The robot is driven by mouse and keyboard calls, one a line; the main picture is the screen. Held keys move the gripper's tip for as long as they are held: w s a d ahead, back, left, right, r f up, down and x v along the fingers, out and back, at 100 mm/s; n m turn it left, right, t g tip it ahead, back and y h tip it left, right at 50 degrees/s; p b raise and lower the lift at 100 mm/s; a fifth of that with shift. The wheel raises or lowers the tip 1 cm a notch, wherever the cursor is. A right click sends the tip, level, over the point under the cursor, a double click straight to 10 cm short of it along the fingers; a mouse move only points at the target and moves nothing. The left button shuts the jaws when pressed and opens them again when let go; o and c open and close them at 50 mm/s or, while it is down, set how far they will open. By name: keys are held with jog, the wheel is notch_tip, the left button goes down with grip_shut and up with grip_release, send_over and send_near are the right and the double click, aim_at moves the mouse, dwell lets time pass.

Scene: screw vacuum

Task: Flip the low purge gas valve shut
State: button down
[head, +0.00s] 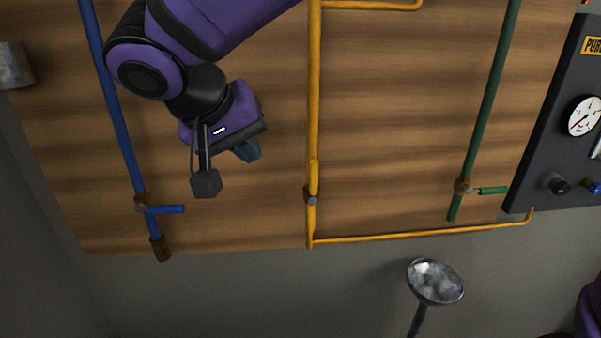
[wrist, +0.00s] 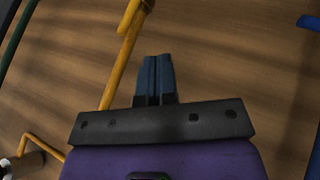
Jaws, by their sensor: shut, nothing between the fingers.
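A yellow pipe (head: 314,90) runs down the wooden board, with a small valve (head: 311,197) low on it. Its yellow handle (head: 313,175) lies along the pipe, pointing up. No label beside it shows, but this pipe's lower run leads right to the dark panel. In the wrist view the valve (wrist: 147,5) is cut by the top edge, with the handle (wrist: 128,17) beside it. My gripper (head: 248,151) is left of the yellow pipe and above the valve's height in the head view. Its blue fingers (wrist: 154,78) are together and empty, apart from the handle.
A blue pipe (head: 112,98) at left has a blue handle (head: 166,209) sticking out sideways. A green pipe (head: 490,98) at right has a green sideways handle (head: 493,190). The dark panel (head: 545,150) carries a gauge (head: 581,116). A metal funnel-shaped piece (head: 435,281) stands below the board.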

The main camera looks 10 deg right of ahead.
aim_at(313, 182)
jog(key=w+d+f, duration=0.5)
jog(key=d+f, duration=0.3)
dwell(0.4)
